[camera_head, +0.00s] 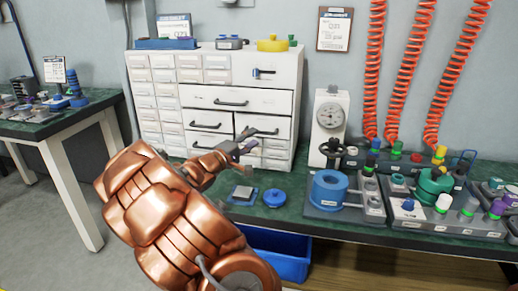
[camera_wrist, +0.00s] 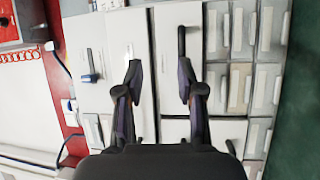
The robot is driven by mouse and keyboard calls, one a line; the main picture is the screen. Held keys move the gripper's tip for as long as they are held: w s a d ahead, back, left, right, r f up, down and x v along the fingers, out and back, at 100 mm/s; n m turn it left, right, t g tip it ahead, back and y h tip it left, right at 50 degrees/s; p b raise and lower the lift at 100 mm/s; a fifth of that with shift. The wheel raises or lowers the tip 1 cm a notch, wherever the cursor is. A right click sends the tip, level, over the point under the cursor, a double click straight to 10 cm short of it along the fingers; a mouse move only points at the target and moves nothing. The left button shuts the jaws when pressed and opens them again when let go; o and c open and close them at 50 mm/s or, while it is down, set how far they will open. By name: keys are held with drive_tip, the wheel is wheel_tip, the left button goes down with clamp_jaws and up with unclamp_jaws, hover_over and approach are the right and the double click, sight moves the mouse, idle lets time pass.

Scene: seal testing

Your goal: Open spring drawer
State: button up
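A white cabinet (camera_head: 286,82) stands on the green bench against the wall. Its front has a wide drawer (camera_head: 260,101) with a black handle (camera_head: 231,102), smaller black-handled drawers (camera_head: 209,138) below, and a blue latch (camera_head: 262,72) above. No label shows which is the spring drawer. My gripper (camera_head: 255,140) is in front of the lower right of the cabinet and partly covers it. In the wrist view, my gripper (camera_wrist: 160,75) is open, with nothing held. A black handle (camera_wrist: 182,40) shows near one fingertip, and the blue latch (camera_wrist: 91,65) lies left. All visible drawers look closed.
A small grey block (camera_head: 243,192) and a blue round part (camera_head: 274,198) lie on the bench before the cabinet. A dial gauge stand (camera_head: 329,124) is to its right, then a blue ring fixture (camera_head: 328,188). A blue bin (camera_head: 278,257) is below the bench edge.

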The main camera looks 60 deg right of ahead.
drive_tip(key=shift+w+d+f+n+t+h+b, duration=0.2)
drive_tip(key=shift+w+d+f+t+b, duration=0.2)
drive_tip(key=shift+d, duration=1.1)
drive_tip(key=shift+w+d+f+n+t+h+b, duration=0.1)
drive_tip(key=shift+w+d+f+n+t+b, duration=0.3)
drive_tip(key=shift+d, duration=1.1)
drive_tip(key=shift+w+d+f+t+h+b, duration=0.15)
drive_tip(key=shift+w+d, duration=0.45)
drive_tip(key=shift+d, duration=0.9)
clamp_jaws()
